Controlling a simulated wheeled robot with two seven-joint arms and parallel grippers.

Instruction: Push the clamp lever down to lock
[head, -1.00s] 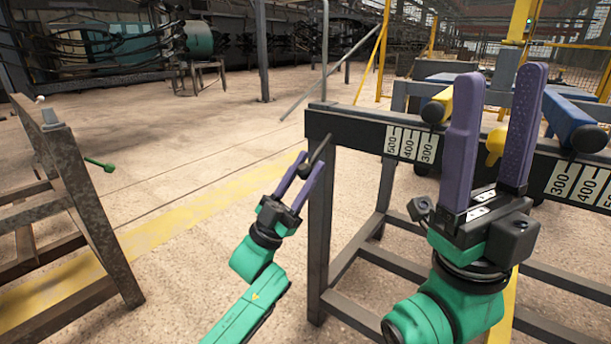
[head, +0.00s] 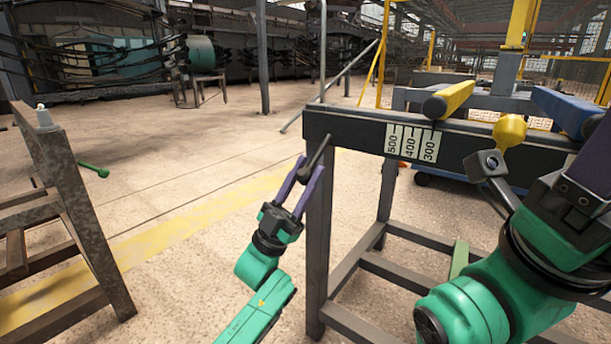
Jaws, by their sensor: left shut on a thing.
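The clamp lever (head: 320,152), a short dark rod with a dark knob at its lower end, sits at the left end of the black rack beam (head: 350,132). It slants down and left from the beam. My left gripper (head: 301,172), with purple fingers, is shut on the lever's lower end. The fingers hide part of the knob. My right gripper (head: 598,168) is at the right edge. Only part of a purple finger shows, and its fingertips are out of view or hidden.
A yellow bar (head: 447,100) and a blue bar (head: 566,108) lie across the rack, with a yellow knob (head: 510,130) between them. A number scale (head: 411,143) is on the beam. A rusty metal frame (head: 75,195) stands left.

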